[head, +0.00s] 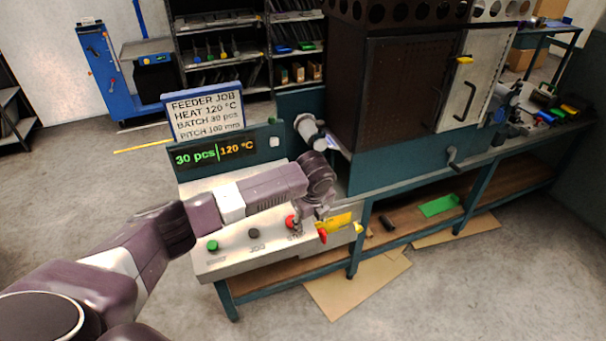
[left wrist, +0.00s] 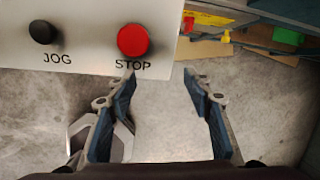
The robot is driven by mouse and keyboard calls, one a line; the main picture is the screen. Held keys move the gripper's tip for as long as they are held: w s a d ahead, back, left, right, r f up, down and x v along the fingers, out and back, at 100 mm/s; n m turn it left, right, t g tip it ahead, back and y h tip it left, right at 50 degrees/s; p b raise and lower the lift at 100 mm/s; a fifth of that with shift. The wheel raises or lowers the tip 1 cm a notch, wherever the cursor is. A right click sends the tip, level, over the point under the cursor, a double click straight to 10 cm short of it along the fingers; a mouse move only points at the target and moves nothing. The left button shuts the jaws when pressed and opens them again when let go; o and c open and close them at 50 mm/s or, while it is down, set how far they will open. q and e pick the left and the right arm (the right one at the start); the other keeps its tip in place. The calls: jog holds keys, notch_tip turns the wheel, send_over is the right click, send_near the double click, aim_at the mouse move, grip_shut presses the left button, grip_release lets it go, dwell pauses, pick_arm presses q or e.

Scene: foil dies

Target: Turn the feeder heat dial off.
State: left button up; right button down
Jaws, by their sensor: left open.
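The feeder control panel (head: 225,262) is a pale console with a green button, a black JOG button (head: 254,233) and a red STOP button (head: 290,221). Its display (head: 216,154) reads 30 pcs and 120 °C. I cannot make out the heat dial; my left arm covers part of the console. My left gripper (head: 308,218) points down at the console's right front, beside STOP. In the left wrist view it is open and empty (left wrist: 160,80), with the STOP button (left wrist: 133,40) and JOG button (left wrist: 43,32) ahead of the fingers. My right gripper is not in view.
A job sign (head: 204,108) reading HEAT 120 °C stands behind the console. A red-tipped part (head: 322,236) and yellow-tipped part (head: 358,229) stick out at the console's right. A dark cabinet (head: 385,90) rises to the right.

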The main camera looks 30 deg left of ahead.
pick_arm(q)
jog(key=w+a+r+m+y, duration=0.1)
jog(key=w+a+r, duration=0.2)
jog(key=a+r, duration=0.3)
jog(key=w+a+r+m+y, duration=0.1)
jog(key=w+a+r, duration=0.35)
jog(key=a, duration=0.25)
jog(key=x, duration=0.2)
jog(key=p+x, duration=0.1)
jog(key=x, duration=0.1)
jog(key=s+x, duration=0.1)
jog(key=x, duration=0.1)
jog(key=shift+f, duration=0.2)
jog(key=shift+w+a+f, duration=0.2)
jog(key=shift+f, duration=0.4)
jog(key=c, duration=1.1)
